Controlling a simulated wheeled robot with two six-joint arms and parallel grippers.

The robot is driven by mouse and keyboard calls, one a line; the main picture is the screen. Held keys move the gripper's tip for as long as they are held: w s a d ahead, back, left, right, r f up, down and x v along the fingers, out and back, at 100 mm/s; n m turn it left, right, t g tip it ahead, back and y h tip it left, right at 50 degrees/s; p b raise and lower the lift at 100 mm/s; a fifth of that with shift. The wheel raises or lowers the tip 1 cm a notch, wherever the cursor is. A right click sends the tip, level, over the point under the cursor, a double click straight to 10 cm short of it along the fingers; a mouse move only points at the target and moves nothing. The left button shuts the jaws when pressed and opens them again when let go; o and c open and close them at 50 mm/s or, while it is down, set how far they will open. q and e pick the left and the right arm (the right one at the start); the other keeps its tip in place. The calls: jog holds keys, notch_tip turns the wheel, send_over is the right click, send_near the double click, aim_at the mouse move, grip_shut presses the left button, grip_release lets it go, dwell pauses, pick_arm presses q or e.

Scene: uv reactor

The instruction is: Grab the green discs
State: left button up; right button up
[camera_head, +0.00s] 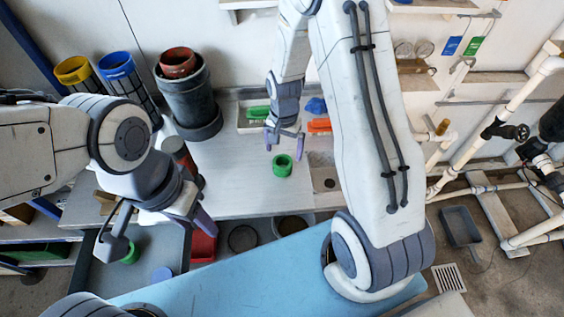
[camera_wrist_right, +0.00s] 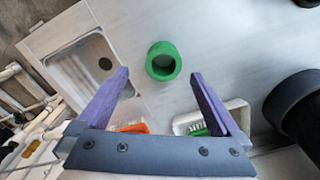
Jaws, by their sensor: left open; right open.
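A green disc (camera_head: 282,165), a thick ring with a hole, sits on the grey counter; it also shows in the right wrist view (camera_wrist_right: 163,61). My right gripper (camera_head: 284,147) is open above it, and in the wrist view the disc appears just past and between the purple fingertips (camera_wrist_right: 160,75), apart from them. Another green piece (camera_head: 130,254), partly hidden, lies in the grey tray (camera_head: 88,272) at lower left. My left gripper (camera_head: 160,240) is open over that tray, with the green piece near its left finger. No disc is held.
A black pot (camera_head: 190,97) holding a red cylinder stands on the counter's left. Yellow (camera_head: 72,69) and blue (camera_head: 116,65) containers stand behind. A white brush tray (camera_head: 247,124) is at the back. A sink (camera_head: 325,177) lies right.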

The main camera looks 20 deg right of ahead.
aim_at(282, 163)
notch_tip(282, 163, down, 4)
jog(key=shift+r, duration=0.25)
jog(key=f, duration=0.1)
jog(key=f+p, duration=0.1)
jog(key=f, duration=0.2)
jog(key=shift+w+a+f+p, duration=0.15)
jog(key=shift+w+p, duration=0.15)
jog(key=shift+f, duration=0.55)
jog(key=c, duration=1.3)
jog(key=shift+c, duration=0.2)
jog(key=shift+r, duration=0.1)
